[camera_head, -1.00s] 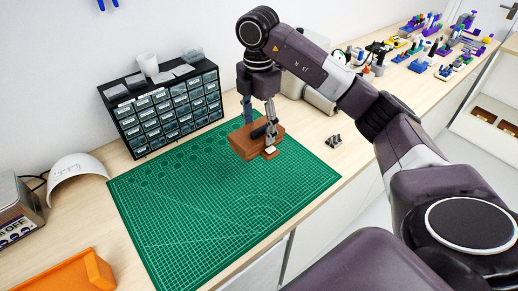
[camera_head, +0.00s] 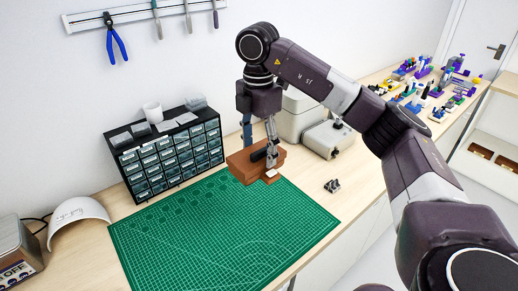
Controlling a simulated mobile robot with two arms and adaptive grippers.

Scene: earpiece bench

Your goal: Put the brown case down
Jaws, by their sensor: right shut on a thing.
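The brown case (camera_head: 243,165) is a boxy block at the back right part of the green cutting mat (camera_head: 190,250). My right gripper (camera_head: 271,158) points down from above and is shut on the brown case. One finger shows against its near right side; the other is partly hidden behind it. I cannot tell whether the underside touches the mat. A small brown piece with a white top shows at the case's lower front right. My left gripper is not in view.
A black drawer cabinet (camera_head: 165,155) stands behind the mat. Pale boxes (camera_head: 328,138) stand at the back right. A small dark metal part (camera_head: 332,186) lies right of the mat. A white curved shell (camera_head: 78,215) is at the left. Most of the mat is clear.

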